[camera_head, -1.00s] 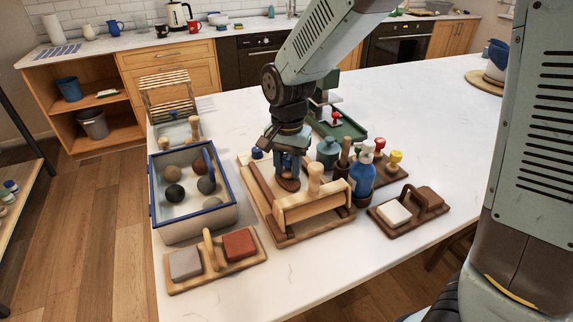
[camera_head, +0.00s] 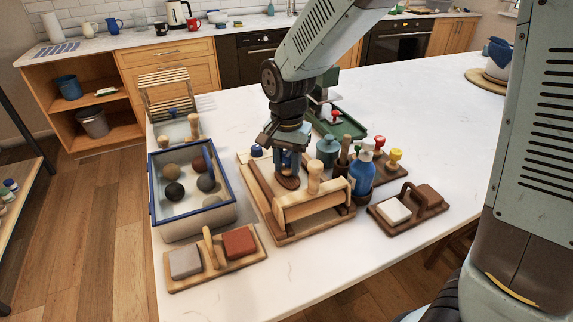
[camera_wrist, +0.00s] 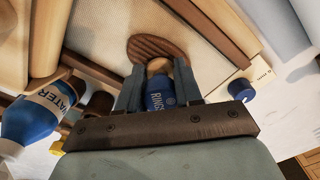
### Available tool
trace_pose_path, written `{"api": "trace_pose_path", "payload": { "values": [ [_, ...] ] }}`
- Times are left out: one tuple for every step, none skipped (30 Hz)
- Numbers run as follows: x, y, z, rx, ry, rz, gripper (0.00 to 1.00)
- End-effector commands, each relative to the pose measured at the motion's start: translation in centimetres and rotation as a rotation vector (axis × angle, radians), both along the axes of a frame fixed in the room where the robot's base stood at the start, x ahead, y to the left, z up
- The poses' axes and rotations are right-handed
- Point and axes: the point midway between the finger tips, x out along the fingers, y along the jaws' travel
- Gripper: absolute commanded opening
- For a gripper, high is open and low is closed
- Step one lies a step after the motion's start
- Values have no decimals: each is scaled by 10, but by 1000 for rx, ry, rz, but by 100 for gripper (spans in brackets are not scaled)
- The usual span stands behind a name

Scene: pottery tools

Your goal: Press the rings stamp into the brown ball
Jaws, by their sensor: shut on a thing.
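My gripper (camera_wrist: 160,95) is shut on the rings stamp (camera_wrist: 160,92), which has a blue handle lettered "RINGS". The stamp's pale lower end is over the near edge of a brown, round, flattened piece with curved ridges (camera_wrist: 157,47). Whether the stamp touches it cannot be told. In the head view my gripper (camera_head: 289,163) points down over this brown piece (camera_head: 288,183), on the wooden board (camera_head: 262,185). The stamp is mostly hidden there by the fingers.
A wooden roller frame (camera_head: 305,205) stands just in front of my gripper. A water bottle (camera_head: 361,180), a teal jar (camera_head: 327,150) and a stamp rack (camera_head: 388,172) crowd the right. Block holders (camera_head: 195,277) (camera_head: 388,222) lie in front.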

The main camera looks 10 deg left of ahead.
Motion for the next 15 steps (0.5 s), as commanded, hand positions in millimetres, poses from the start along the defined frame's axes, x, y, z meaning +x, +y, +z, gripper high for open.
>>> {"api": "trace_pose_path", "payload": {
  "values": [
    [0,0,4,2,-1,0,4],
    [0,1,6,3,-3,0,4],
    [0,1,9,3,-3,0,4],
    [0,1,11,3,-3,0,4],
    [0,1,13,3,-3,0,4],
    [1,1,15,3,-3,1,4],
    [1,1,17,3,-3,0,4],
    [1,1,19,3,-3,1,4],
    [1,1,22,3,-3,1,4],
    [0,1,24,3,-3,1,4],
    [0,1,26,3,-3,1,4],
    [0,1,28,3,-3,0,4],
    [1,1,30,3,-3,0,4],
    [1,1,32,3,-3,0,4],
    [1,1,35,3,-4,0,4]
  ]
}}
